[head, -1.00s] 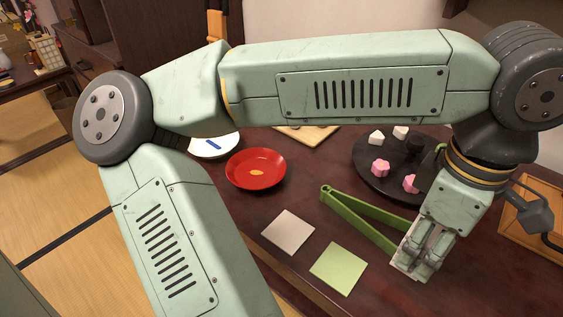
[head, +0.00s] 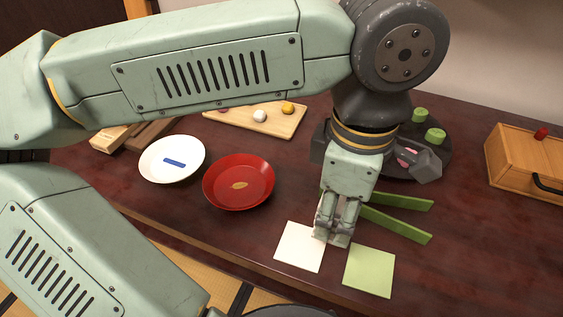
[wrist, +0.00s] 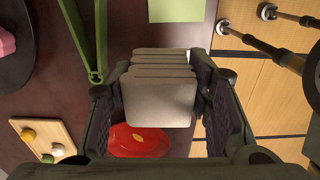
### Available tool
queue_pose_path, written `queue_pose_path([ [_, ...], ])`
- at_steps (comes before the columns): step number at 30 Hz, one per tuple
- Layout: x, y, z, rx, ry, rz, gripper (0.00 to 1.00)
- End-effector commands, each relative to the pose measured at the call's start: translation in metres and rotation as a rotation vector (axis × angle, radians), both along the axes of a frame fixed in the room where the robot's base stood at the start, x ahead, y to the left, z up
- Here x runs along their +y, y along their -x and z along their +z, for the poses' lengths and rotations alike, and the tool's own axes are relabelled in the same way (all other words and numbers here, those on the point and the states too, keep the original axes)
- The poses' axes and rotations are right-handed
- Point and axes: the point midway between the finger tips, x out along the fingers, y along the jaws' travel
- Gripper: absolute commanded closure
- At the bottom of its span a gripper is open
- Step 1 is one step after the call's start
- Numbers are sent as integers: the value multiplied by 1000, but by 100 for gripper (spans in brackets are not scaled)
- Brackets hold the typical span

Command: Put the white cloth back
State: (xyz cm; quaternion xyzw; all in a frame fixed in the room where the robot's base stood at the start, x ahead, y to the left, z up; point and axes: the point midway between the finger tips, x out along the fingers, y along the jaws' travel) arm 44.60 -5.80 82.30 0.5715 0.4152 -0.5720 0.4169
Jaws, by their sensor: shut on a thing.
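My gripper (head: 334,232) is shut on the white cloth (wrist: 158,102), a folded, layered pale bundle between both fingers in the wrist view. In the head view only a small pale part of the cloth shows below the fingertips. A flat white square (head: 300,247) lies on the table just left of and below my gripper, which overlaps its upper right corner in the picture. A flat green square (head: 369,271) lies to its right. In the wrist view the held cloth hides the white square. The exact height of the cloth above the table cannot be told.
Green tongs (head: 397,222) lie open just right of my gripper. A red dish (head: 238,183) and a white plate (head: 171,159) are to the left. A dark round tray (head: 433,162), a wooden board (head: 262,117) and a wooden box (head: 524,165) stand further back.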

Motion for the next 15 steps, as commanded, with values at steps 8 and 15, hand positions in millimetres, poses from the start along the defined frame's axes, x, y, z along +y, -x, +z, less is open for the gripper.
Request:
queue_pose_path([
  [8,21,-59,-4,3,3,5,80],
  [15,40,-115,-9,2,2,4,80],
])
